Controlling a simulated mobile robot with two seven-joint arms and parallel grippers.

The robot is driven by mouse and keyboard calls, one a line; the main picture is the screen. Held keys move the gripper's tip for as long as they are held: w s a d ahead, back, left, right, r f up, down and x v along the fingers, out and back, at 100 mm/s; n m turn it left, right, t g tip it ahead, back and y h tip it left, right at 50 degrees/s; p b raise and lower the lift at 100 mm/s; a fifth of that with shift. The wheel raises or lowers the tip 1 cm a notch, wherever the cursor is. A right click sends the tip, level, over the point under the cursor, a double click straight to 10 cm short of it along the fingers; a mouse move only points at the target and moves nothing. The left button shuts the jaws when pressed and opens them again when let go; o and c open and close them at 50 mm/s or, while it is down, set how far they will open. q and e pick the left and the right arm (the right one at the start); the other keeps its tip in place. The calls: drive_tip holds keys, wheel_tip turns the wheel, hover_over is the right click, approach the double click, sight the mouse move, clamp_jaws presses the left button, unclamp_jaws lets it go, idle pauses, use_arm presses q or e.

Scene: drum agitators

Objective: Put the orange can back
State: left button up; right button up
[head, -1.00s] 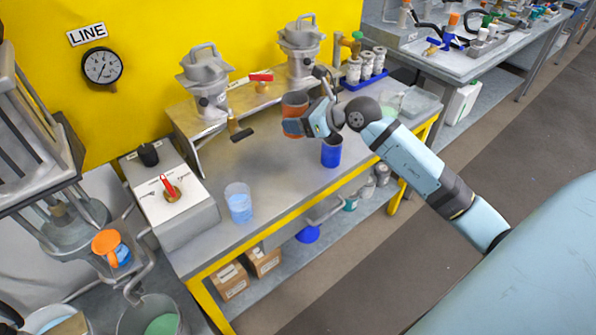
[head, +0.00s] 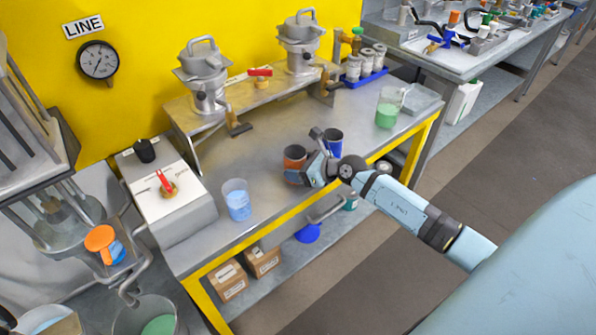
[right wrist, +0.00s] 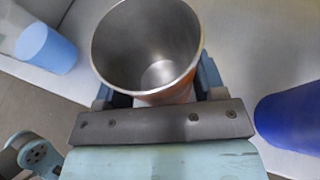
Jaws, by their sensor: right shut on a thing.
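The orange can (head: 294,158) is an open, upright cup with a bare metal inside, at the front middle of the steel bench in the head view. My right gripper (head: 305,174) is shut on it from the right. In the right wrist view the can (right wrist: 150,50) sits between the jaws, its empty inside showing. I cannot tell whether its base touches the bench. A blue can (head: 333,142) stands just right of it, partly behind my gripper. My left gripper is not in view.
A beaker of blue liquid (head: 237,200) stands left of the orange can. A beaker of green liquid (head: 388,108) stands at the right end. A raised shelf with two metal vessels (head: 205,75) runs along the back. The bench middle is clear.

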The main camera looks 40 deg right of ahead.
drive_tip(key=shift+f, duration=0.5)
drive_tip(key=shift+f, duration=0.15)
drive_tip(key=o, duration=1)
drive_tip(key=shift+o, duration=0.2)
